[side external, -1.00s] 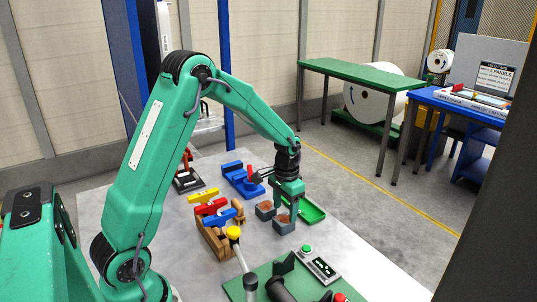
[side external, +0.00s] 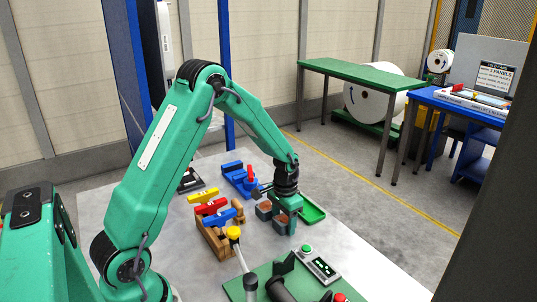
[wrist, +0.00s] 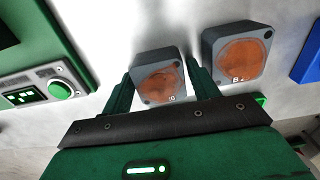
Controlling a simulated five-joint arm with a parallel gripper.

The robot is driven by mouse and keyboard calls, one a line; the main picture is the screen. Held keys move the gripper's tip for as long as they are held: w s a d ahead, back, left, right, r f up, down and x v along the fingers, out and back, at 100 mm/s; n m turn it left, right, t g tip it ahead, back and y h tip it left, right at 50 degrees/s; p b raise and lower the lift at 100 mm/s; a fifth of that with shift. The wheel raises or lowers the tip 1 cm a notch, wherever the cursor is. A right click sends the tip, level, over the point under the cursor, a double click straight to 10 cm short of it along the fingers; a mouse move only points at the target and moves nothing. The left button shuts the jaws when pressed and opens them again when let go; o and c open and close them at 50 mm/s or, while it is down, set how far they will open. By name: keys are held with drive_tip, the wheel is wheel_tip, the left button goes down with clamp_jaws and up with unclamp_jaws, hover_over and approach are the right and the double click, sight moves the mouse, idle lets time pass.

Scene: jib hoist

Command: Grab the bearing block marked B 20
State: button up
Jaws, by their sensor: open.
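Two grey bearing blocks with round copper-coloured faces stand side by side on the metal table. The right block in the wrist view (wrist: 238,55) shows a B and a small unclear digit. The left block in the wrist view (wrist: 160,78) shows a mark ending in what looks like 0, the rest unreadable. My gripper (wrist: 161,72) is open, with one finger on each side of the left block; I cannot tell whether they touch it. In the side view my gripper (side external: 287,224) is low over the nearer block (side external: 278,226), hiding part of it; the other block (side external: 264,209) stands just behind.
A green tray (side external: 313,212) lies right of my gripper. A wooden rack (side external: 211,238) with yellow, red and blue pieces stands left. A blue fixture (side external: 236,176) is behind. A green board (side external: 262,279) with a button box (side external: 319,264) is in front.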

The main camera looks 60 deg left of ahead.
sight(284, 223)
drive_tip(key=c, duration=1.1)
drive_tip(key=shift+r, duration=0.2)
drive_tip(key=shift+r, duration=0.5)
drive_tip(key=r, duration=0.3)
drive_tip(key=shift+d+r, duration=0.1)
drive_tip(key=shift+d, duration=0.1)
drive_tip(key=s+d+r, duration=0.3)
drive_tip(key=d+r, duration=0.3)
drive_tip(key=d, duration=0.4)
drive_tip(key=shift+s+d+r, duration=0.25)
drive_tip(key=shift+d, duration=0.1)
